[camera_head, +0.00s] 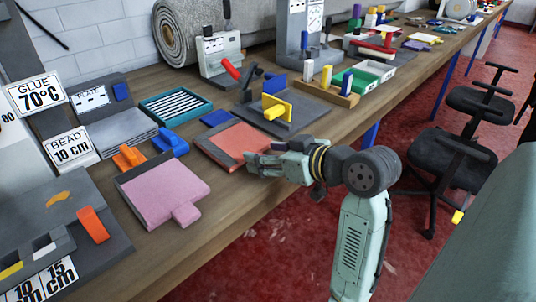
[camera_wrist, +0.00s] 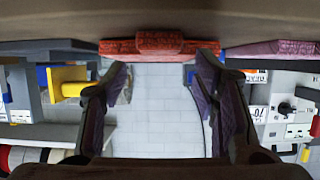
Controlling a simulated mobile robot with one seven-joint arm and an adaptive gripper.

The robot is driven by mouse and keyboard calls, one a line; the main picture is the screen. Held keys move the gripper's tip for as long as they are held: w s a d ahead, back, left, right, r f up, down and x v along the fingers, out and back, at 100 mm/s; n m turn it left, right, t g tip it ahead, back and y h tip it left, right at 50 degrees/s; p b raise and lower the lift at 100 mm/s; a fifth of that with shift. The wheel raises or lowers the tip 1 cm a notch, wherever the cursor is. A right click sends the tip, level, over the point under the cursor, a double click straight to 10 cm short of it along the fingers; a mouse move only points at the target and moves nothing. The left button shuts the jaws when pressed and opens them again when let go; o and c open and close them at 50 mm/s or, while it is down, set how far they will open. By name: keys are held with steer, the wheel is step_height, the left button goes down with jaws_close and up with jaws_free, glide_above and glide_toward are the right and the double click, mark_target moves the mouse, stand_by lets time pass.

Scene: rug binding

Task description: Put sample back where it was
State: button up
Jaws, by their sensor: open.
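A flat red-orange carpet sample (camera_head: 238,141) with a dark border lies on the workbench. In the wrist view the red sample (camera_wrist: 120,47) shows edge-on at the top, with a tab in line with the gap between my fingers. A pink sample (camera_head: 160,187) with a tab lies left of it; its edge shows in the wrist view (camera_wrist: 285,48). My gripper (camera_head: 257,160) is at the right front corner of the red sample, low by the bench's front edge. Its jaws are open, with nothing seen held. The red sample's tab is hidden behind my gripper in the head view.
Orange (camera_head: 129,157) and blue (camera_head: 171,141) clamp-like pieces stand behind the pink sample. A grey plate with a yellow block (camera_head: 278,108) lies behind the red sample. A teal ribbed tray (camera_head: 176,105) is farther back. An office chair (camera_head: 449,157) stands right of the bench.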

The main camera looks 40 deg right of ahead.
steer(key=a+b+v, duration=0.1)
steer(key=b+v, duration=0.2)
steer(key=v, duration=0.9)
steer(key=shift+d, duration=0.45)
steer(key=shift+s, duration=0.15)
